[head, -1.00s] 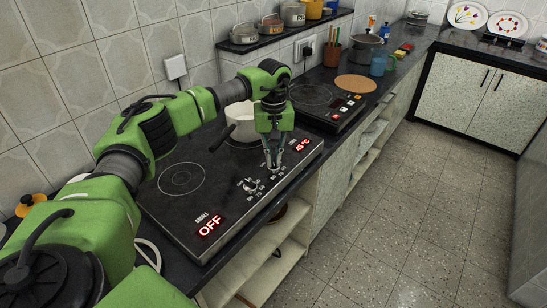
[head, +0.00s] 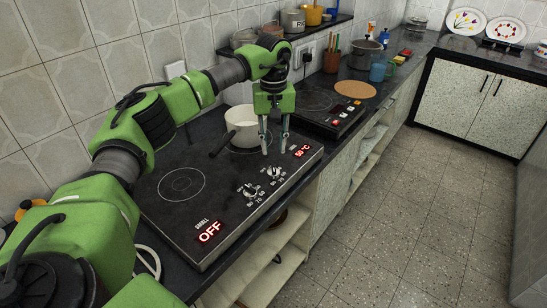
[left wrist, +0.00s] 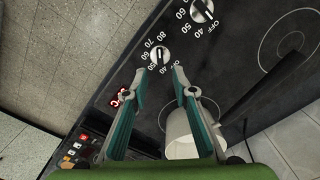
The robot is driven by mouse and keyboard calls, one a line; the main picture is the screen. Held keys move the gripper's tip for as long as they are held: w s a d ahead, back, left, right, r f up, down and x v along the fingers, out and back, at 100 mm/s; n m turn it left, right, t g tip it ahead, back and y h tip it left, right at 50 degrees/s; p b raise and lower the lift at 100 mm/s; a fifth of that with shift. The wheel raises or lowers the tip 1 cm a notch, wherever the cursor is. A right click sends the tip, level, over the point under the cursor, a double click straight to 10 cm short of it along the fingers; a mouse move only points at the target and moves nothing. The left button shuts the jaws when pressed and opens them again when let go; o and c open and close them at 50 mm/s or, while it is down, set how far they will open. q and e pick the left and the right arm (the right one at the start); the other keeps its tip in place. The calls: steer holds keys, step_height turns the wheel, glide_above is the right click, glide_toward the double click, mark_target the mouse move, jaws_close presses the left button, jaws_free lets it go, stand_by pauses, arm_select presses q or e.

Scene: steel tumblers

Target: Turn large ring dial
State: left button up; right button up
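The black cooktop (head: 222,182) has two silver dials on its front strip. The dial for the large ring (head: 274,172) is the farther one, nearer the lit red display (head: 302,152), which seems to read 50 °C. The other dial (head: 250,190) is nearer the display reading OFF (head: 209,232). My left gripper (head: 275,150) is open and empty, its fingertips apart just above and behind the large-ring dial. In the left wrist view, that dial (left wrist: 159,56) shows just beyond the gap between the fingertips (left wrist: 160,69). My right gripper is not in view.
A white pot (head: 241,122) with a dark handle stands on the large ring, close behind my left gripper. The small ring (head: 181,185) is empty. A second hob (head: 320,103) and a brown round mat (head: 355,88) lie farther along the counter.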

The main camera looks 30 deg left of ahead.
arm_select(q)
step_height(320, 180, up, 5)
steer(key=shift+r, duration=0.1)
stand_by(0.6)
